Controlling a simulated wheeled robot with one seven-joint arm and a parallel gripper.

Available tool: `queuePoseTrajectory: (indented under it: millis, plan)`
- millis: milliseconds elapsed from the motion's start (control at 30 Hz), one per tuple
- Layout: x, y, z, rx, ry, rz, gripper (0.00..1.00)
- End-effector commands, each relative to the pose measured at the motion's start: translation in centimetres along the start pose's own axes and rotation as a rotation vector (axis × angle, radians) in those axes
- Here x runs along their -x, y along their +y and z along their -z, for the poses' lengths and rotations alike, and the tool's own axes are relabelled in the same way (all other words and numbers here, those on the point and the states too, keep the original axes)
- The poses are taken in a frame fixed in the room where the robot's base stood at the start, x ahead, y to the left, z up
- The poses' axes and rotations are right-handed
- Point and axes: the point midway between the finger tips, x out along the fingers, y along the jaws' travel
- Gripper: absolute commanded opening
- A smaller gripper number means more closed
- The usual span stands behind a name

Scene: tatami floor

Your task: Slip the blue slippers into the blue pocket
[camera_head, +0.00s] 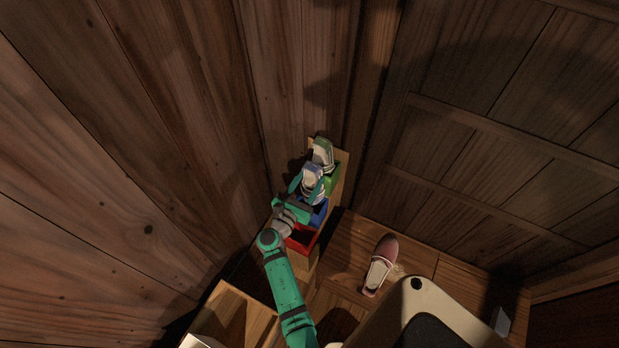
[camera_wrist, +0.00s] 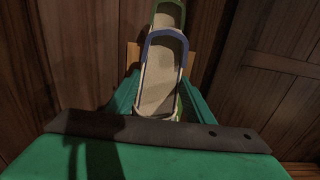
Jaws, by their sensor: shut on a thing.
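The blue-rimmed slippers (camera_head: 313,178) are held by my gripper (camera_head: 307,190) at the pocket rack. In the wrist view the pale insole of a blue-rimmed slipper (camera_wrist: 158,85) stands toe-up between the two green fingers, and my gripper (camera_wrist: 160,100) is shut on it. The blue pocket (camera_head: 319,212) is the middle one, just below and beside the slippers. My gripper and the slippers partly cover it. I cannot tell whether the slippers' lower ends are inside the pocket or above it.
The green pocket (camera_head: 332,182) at the far end holds green-rimmed slippers (camera_head: 323,154), close behind the held pair. The red pocket (camera_head: 301,239) at the near end looks empty. A pink slipper (camera_head: 380,266) lies on the wooden floor to the right. A wooden wall stands close on the left.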

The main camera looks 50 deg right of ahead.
Motion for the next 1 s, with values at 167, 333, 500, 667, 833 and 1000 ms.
queuePoseTrajectory:
  millis: [167, 333, 500, 667, 833, 1000]
  plan:
    - [0.0, 0.0, 0.9, 0.000, 0.001, 0.001, 0.18]
    - [0.0, 0.0, 1.8, 0.001, 0.000, 0.000, 0.18]
    - [0.0, 0.0, 2.7, 0.001, 0.000, 0.000, 0.18]
    - [0.0, 0.0, 3.5, 0.000, 0.001, 0.000, 0.18]
    - [0.0, 0.0, 4.3, 0.001, 0.000, 0.000, 0.18]
    - [0.0, 0.1, 5.2, 0.001, 0.000, -0.002, 0.18]
